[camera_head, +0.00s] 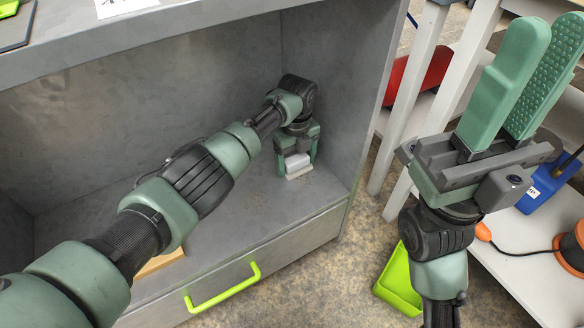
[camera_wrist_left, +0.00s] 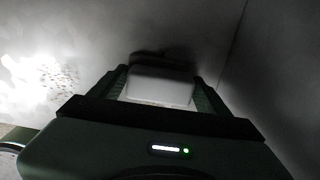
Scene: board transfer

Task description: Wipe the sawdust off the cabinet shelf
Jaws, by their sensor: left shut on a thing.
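The grey cabinet shelf (camera_head: 235,215) is the floor of an open compartment in the head view. My left gripper (camera_head: 297,164) reaches into its right part, pointing down, and is shut on a pale block (camera_head: 297,168). The block sits low, at or just above the shelf surface; contact is hard to tell. The left wrist view shows the block (camera_wrist_left: 160,86) between the fingers. Sawdust specks (camera_wrist_left: 62,82) lie on the lit surface to its left. My right gripper (camera_head: 551,42) is outside the cabinet at the right, fingers up, apart and empty.
The cabinet's right wall (camera_head: 350,85) stands close beside my left gripper. A wooden piece (camera_head: 160,263) lies at the shelf's front left, partly behind my arm. Below is a drawer with a green handle (camera_head: 225,290). A green bin (camera_head: 398,285) stands on the floor.

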